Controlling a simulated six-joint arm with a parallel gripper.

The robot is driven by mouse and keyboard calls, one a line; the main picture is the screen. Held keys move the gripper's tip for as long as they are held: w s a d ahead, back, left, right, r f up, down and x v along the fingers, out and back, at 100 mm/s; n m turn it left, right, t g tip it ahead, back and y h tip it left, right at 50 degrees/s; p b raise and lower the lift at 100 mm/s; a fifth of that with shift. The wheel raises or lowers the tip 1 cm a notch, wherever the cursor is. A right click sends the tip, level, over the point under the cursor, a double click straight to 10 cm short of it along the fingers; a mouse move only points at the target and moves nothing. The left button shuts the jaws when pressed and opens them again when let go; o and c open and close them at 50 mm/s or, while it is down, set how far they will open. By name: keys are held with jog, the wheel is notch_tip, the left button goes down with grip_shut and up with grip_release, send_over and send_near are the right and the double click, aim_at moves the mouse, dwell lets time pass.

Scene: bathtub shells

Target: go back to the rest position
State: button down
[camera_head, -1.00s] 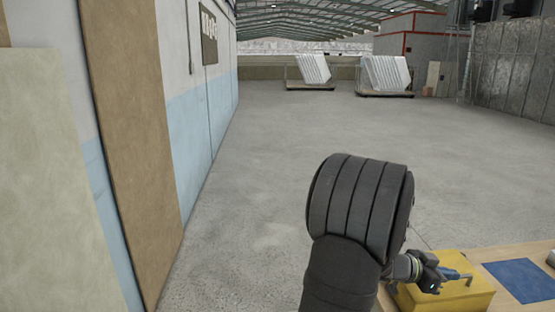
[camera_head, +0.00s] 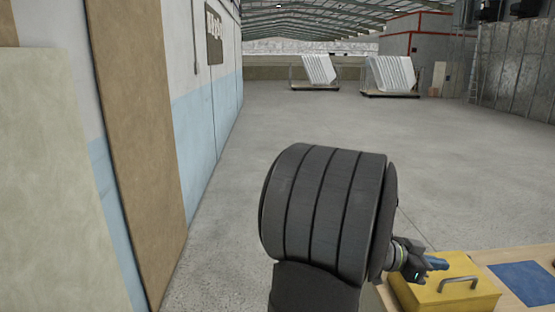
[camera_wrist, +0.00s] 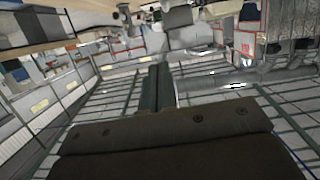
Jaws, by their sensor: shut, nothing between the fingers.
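My gripper (camera_head: 438,263) is at the lower right of the head view, at the end of my dark arm. Its bluish fingers are shut and hold nothing. It shows just above the left part of a yellow box lid in the picture; how high it is above the lid I cannot tell. In the wrist view, the narrow dark fingers (camera_wrist: 157,88) stand together at the middle, above the wide dark gripper body. My bulky arm joint hides part of the floor and table.
The yellow box (camera_head: 425,297) with a grey handle (camera_head: 460,284) stands on a wooden table (camera_head: 497,257). A blue mat (camera_head: 525,281) lies to its right. A wall with brown boards (camera_head: 140,130) runs along the left. Carts with white shells (camera_head: 391,75) stand far back across open floor.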

jog(key=a, duration=0.3)
send_over(447, 293)
jog(key=shift+s+a+f, duration=0.15)
jog(key=shift+s+f, duration=0.1)
jog(key=shift+f, duration=0.25)
jog(key=shift+s+a+f, duration=0.1)
jog(key=shift+s+f, duration=0.1)
jog(key=shift+f, duration=0.3)
jog(key=f, duration=0.2)
jog(key=w+f, duration=0.1)
jog(key=f, duration=0.1)
jog(key=shift+d, duration=0.3)
jog(key=w+r+n+g, duration=0.3)
jog(key=w+r+n, duration=0.3)
jog(key=w+r, duration=0.5)
jog(key=w+f+n+g+h, duration=0.1)
jog(key=w+n, duration=0.5)
jog(key=w, duration=0.4)
jog(key=shift+w+h, duration=0.3)
jog(key=shift+f, duration=0.1)
jog(key=shift+s, duration=0.1)
